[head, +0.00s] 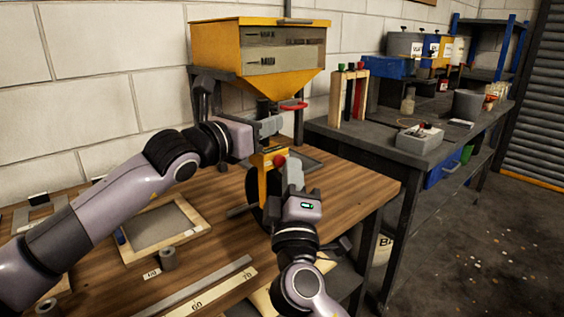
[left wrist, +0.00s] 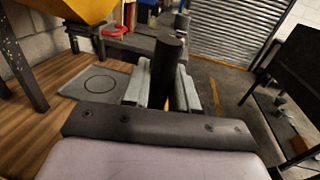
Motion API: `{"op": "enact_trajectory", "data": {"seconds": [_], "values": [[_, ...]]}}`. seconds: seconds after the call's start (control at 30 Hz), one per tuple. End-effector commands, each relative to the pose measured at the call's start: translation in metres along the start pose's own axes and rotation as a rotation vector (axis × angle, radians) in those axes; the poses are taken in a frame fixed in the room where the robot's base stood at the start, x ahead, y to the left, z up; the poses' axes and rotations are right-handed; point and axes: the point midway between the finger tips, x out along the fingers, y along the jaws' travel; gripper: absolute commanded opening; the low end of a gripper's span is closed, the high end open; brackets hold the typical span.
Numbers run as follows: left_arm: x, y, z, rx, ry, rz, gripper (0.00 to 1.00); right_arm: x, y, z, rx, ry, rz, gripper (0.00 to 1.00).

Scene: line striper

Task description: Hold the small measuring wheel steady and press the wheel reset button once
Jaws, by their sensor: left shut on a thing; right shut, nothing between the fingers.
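The small measuring wheel stands on the wooden table, with a yellow bracket (head: 262,178) and a dark wheel largely hidden behind my right gripper. Its red reset button (head: 280,161) shows near the top of the bracket. My left gripper (head: 270,126) is above the bracket, shut on the wheel's dark upright handle. The left wrist view shows that black handle (left wrist: 169,60) standing between the grey fingers. My right gripper (head: 293,168) is shut and empty, with its fingertips pointing up right beside the red button. I cannot tell whether they touch it.
A yellow hopper (head: 258,50) on a dark stand is behind the wheel, with a red ring handle (head: 293,106) below. A framed tray (head: 160,225) and a long ruler strip (head: 205,290) lie on the table. A dark workbench (head: 385,150) stands to the right.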

Motion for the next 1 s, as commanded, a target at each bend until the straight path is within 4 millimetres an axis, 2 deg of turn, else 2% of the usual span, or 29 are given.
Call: {"op": "enact_trajectory", "data": {"seconds": [1.0], "values": [[-0.0001,0.0,0.0007,0.0,-0.001,0.0,0.0,0.0066,-0.0046,-0.0045,0.0,0.0,0.0,0.0]]}}
